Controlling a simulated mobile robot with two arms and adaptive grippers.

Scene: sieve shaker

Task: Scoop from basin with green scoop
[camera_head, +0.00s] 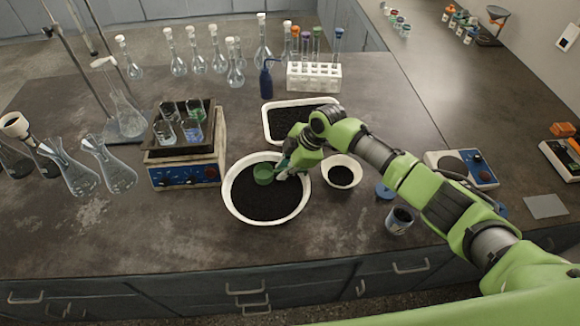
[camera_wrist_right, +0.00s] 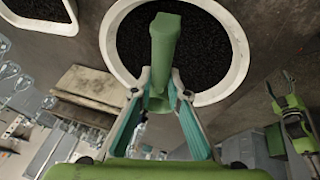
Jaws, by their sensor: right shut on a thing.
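A wide white basin (camera_head: 231,205) holds black granular material and stands near the middle of the bench. It also fills the top of the right wrist view (camera_wrist_right: 240,60). My right gripper (camera_head: 284,172) is over the right part of the basin. It is shut on a green scoop (camera_head: 263,174). In the right wrist view both fingers of the gripper (camera_wrist_right: 160,92) clasp the green scoop (camera_wrist_right: 164,45), whose long green body stretches over the black material. I cannot tell whether the scoop touches the grains or holds any.
A small white bowl (camera_head: 354,163) with black material stands right of the basin. A white tray (camera_head: 268,126) of black material lies behind. A blue-fronted heater with beakers (camera_head: 190,175) is close on the left. A grey cup (camera_head: 398,226) stands right. The front bench is clear.

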